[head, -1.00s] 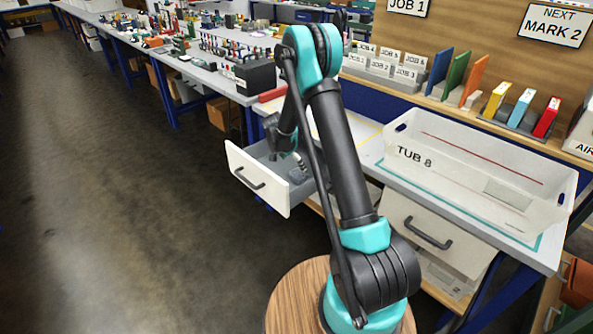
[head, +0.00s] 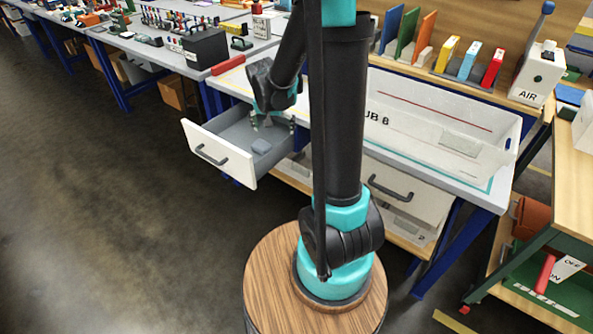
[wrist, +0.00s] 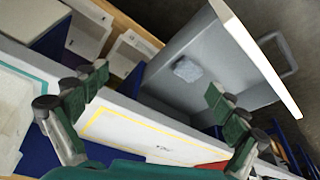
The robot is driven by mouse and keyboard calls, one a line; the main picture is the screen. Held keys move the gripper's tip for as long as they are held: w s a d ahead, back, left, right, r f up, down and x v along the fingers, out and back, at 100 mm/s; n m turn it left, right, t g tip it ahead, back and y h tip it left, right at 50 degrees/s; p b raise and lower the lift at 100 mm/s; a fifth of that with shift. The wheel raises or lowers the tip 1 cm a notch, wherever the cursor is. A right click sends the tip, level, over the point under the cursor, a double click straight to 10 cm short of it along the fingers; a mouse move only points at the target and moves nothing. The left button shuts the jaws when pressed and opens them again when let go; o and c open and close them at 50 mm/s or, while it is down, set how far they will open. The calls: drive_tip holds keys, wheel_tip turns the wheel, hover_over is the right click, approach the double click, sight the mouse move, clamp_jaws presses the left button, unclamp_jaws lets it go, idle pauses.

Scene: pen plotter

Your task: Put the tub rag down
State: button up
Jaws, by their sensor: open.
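The tub rag, a small grey-blue folded pad (head: 262,146), lies on the floor of the open grey drawer (head: 226,131). The wrist view also shows the rag (wrist: 187,69) inside the drawer, apart from both fingers. My gripper (head: 273,122) is open and empty above the back part of the drawer. In the wrist view its two green fingers (wrist: 155,97) stand wide apart. The clear tub marked TUB 8 (head: 440,125) stands on the bench to the right, its left end hidden behind my arm.
The drawer's white front (head: 216,152) juts over the aisle. A closed drawer (head: 408,190) is under the tub. A dark box (head: 205,47) and a red block (head: 228,65) sit on the benches at the left. The floor (head: 120,220) at the left is clear.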

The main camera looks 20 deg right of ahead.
drive_tip(key=s+d+n+t+y, duration=0.1)
drive_tip(key=s+n, duration=0.4)
drive_tip(key=s, duration=1.6)
drive_tip(key=shift+s+d+f+y, duration=0.2)
drive_tip(key=shift+d+f+y, duration=0.1)
drive_tip(key=shift+d+f, duration=0.1)
drive_tip(key=shift+c, duration=0.4)
